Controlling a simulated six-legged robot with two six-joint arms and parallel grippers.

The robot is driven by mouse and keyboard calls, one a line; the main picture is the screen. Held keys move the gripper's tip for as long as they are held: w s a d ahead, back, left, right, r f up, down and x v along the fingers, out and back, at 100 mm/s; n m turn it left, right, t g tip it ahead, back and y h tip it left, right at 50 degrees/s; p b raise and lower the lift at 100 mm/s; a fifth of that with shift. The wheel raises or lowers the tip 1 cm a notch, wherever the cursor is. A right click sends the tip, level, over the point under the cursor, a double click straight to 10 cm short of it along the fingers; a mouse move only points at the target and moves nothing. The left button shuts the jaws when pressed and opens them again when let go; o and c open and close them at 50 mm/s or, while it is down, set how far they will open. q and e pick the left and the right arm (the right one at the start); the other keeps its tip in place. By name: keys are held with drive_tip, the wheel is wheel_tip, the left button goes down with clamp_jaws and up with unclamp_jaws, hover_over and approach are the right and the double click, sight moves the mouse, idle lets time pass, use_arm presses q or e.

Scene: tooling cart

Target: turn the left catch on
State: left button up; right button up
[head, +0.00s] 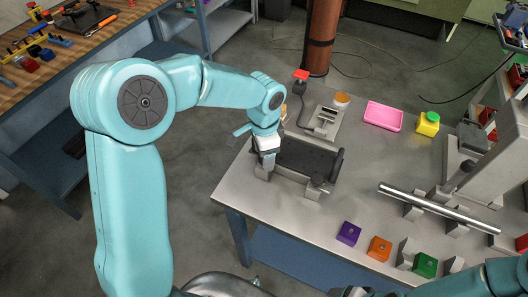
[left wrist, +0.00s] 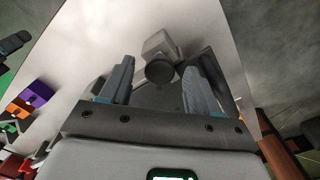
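A dark fixture (head: 305,158) lies on the grey cart top in the head view. A round dark knob on a pale block (head: 316,184) stands at its front right. My left gripper (head: 267,168) points down over the fixture's left end and hides part of it. In the left wrist view its two fingers (left wrist: 157,82) are apart. A dark round catch knob (left wrist: 160,71) on a pale block (left wrist: 160,43) shows in the gap, near the fingertips; I cannot tell whether they touch it. My right arm (head: 490,281) enters at the bottom right; its gripper is mostly cut off.
Purple (head: 348,233), orange (head: 380,248) and green (head: 425,265) cubes stand along the front edge. A metal rod (head: 440,209) rests on supports at right.

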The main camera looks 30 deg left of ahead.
use_arm(q)
wheel_tip(320, 180, up, 16)
drive_tip(key=shift+r, duration=0.2)
idle(0.6)
